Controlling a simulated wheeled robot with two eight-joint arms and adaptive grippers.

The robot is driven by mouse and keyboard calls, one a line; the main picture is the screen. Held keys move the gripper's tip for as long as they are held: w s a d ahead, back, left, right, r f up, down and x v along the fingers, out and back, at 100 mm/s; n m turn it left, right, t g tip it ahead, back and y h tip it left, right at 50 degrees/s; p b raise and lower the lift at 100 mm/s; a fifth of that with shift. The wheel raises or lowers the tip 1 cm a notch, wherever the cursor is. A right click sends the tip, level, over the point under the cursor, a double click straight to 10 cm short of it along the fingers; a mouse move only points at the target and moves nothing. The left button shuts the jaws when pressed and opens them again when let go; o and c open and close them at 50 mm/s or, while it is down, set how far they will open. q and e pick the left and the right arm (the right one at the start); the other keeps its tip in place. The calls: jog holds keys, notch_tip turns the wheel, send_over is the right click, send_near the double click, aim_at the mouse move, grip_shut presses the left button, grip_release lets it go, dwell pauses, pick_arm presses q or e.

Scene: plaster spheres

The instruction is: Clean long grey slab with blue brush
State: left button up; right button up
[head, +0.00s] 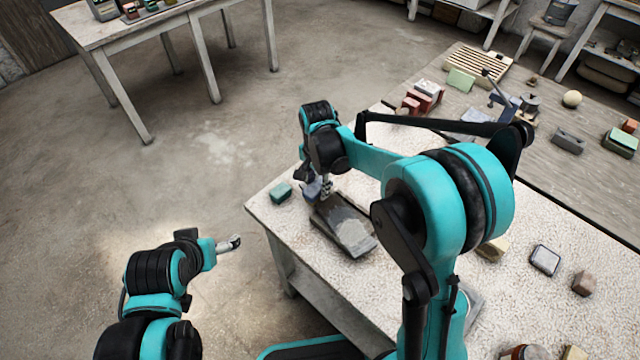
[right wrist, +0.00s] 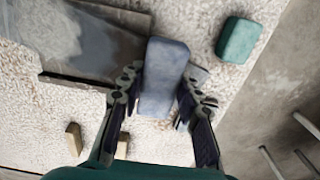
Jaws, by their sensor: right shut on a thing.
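The long grey slab (head: 345,231) lies on the near end of the speckled table, and paler smears show on its face. It also shows at the upper left of the right wrist view (right wrist: 112,52). The blue brush (right wrist: 165,72), a blue-grey block in the right wrist view, sits between the fingers of my right gripper (right wrist: 158,97). That gripper (head: 322,190) is shut on it at the slab's far left end; whether the brush touches the slab I cannot tell. My left gripper (head: 232,243) hangs over the floor, left of the table; its finger gap is unclear.
A green block (head: 281,193) lies near the table's left corner, close to the brush. My right arm hides the table's middle. A dark-rimmed pale block (head: 545,260) and a brown block (head: 583,284) lie at right. Several tools and blocks cover the farther wooden surface (head: 540,120).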

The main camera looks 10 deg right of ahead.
jog(key=shift+s+a, duration=0.2)
jog(key=shift+a, duration=0.15)
jog(key=shift+f, duration=0.1)
jog(key=shift+w+d, duration=0.7)
jog(key=shift+d, duration=0.2)
jog(key=shift+w+d, duration=0.65)
jog(key=shift+d, duration=0.2)
jog(key=shift+s+a, duration=0.7)
jog(key=shift+a, duration=0.2)
jog(key=shift+s+a, duration=0.7)
jog(key=shift+a, duration=0.15)
jog(key=shift+w+d, duration=0.7)
jog(key=shift+d, duration=0.2)
jog(key=shift+w+d, duration=0.7)
jog(key=shift+d, duration=0.15)
jog(key=shift+s+a, duration=0.1)
